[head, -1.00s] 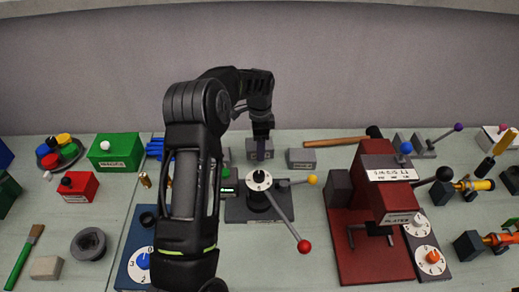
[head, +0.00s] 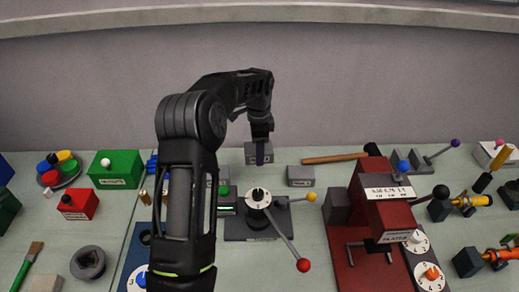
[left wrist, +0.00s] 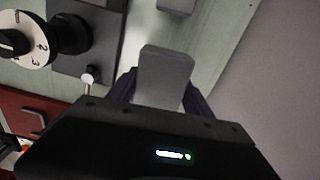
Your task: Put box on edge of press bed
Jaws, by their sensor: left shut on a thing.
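A small grey box (head: 250,156) is at the back of the table, behind the dial-and-lever device. My left gripper (head: 262,158) reaches down onto it from above and is shut on it. In the left wrist view the box (left wrist: 165,75) shows between the dark fingers of the left gripper (left wrist: 163,92). I cannot tell whether the box is clear of the table. The red press (head: 380,205) stands to the right, with its red bed (head: 355,272) at the front. My right gripper is not in view.
The dial device (head: 258,222) with red- and yellow-tipped levers stands between the box and press. A second grey box (head: 300,176) and a wooden-handled hammer (head: 335,158) lie nearby. A dark grey block (head: 338,206) stands at the press's left side.

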